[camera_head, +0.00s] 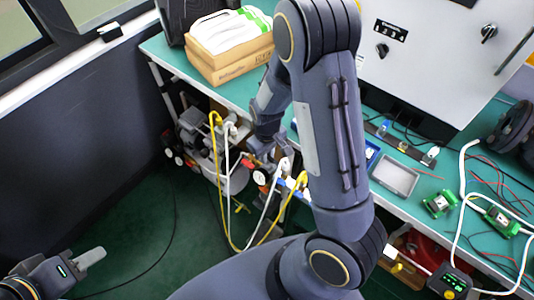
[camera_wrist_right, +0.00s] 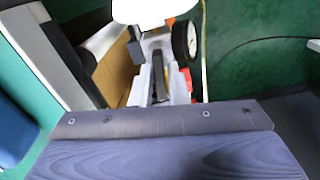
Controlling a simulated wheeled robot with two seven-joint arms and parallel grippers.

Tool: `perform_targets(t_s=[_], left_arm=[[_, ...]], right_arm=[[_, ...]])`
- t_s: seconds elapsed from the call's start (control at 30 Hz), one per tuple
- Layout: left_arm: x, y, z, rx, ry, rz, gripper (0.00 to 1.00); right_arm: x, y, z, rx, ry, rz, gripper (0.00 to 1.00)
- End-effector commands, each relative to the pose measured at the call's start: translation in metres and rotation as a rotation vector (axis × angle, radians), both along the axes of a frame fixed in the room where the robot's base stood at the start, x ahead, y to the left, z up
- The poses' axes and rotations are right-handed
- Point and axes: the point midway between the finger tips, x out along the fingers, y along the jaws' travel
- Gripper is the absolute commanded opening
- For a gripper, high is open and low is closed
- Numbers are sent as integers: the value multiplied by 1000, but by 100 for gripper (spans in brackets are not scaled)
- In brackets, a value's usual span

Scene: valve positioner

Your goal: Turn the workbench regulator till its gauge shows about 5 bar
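The regulator (camera_head: 283,165) shows in the head view at the workbench's front edge, among white, blue and yellow hose fittings. A small red-and-white round part (camera_head: 260,177), perhaps its gauge, is beside it; no reading is legible. My right gripper (camera_head: 266,150) points down just left of the regulator; I cannot tell whether it touches it. In the right wrist view, a black-rimmed round gauge (camera_wrist_right: 185,40) is seen nearly edge-on beyond my wrist housing, and the fingers cannot be made out clearly. My left gripper (camera_head: 90,257) is low at the left, away from the bench, its opening unclear.
The green workbench (camera_head: 428,186) carries a cardboard box (camera_head: 232,62), a grey tray (camera_head: 396,174), green modules and loose wires. A grey cabinet (camera_head: 430,55) stands behind. A compressor (camera_head: 228,178) sits below the bench's left end. Yellow and white hoses hang at the front edge.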

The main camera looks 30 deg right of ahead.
Motion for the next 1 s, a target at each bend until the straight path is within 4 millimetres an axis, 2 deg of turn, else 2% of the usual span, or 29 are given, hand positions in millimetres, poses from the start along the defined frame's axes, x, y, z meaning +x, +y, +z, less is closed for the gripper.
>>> perform_targets(t_s=[0.03, 0.1, 0.27, 0.47, 0.67, 0.7, 0.83, 1.0], left_arm=[[0, 0, 0, 0, 0, 0, 36], [0, 0, 0, 0, 0, 0, 36], [0, 0, 0, 0, 0, 0, 36], [0, 0, 0, 0, 0, 0, 36], [0, 0, 0, 0, 0, 0, 36], [0, 0, 0, 0, 0, 0, 36], [0, 0, 0, 0, 0, 0, 36], [0, 0, 0, 0, 0, 0, 36]], right_arm=[[0, 0, 0, 0, 0, 0, 7], [0, 0, 0, 0, 0, 0, 0], [0, 0, 0, 0, 0, -5, 0], [0, -1, 0, 0, 0, -101, 0], [0, -1, 1, 0, 0, -102, 0], [0, -1, 1, 0, 0, -102, 13], [0, -1, 0, 0, 0, -101, 30], [0, -1, 0, 0, 0, -101, 31]])
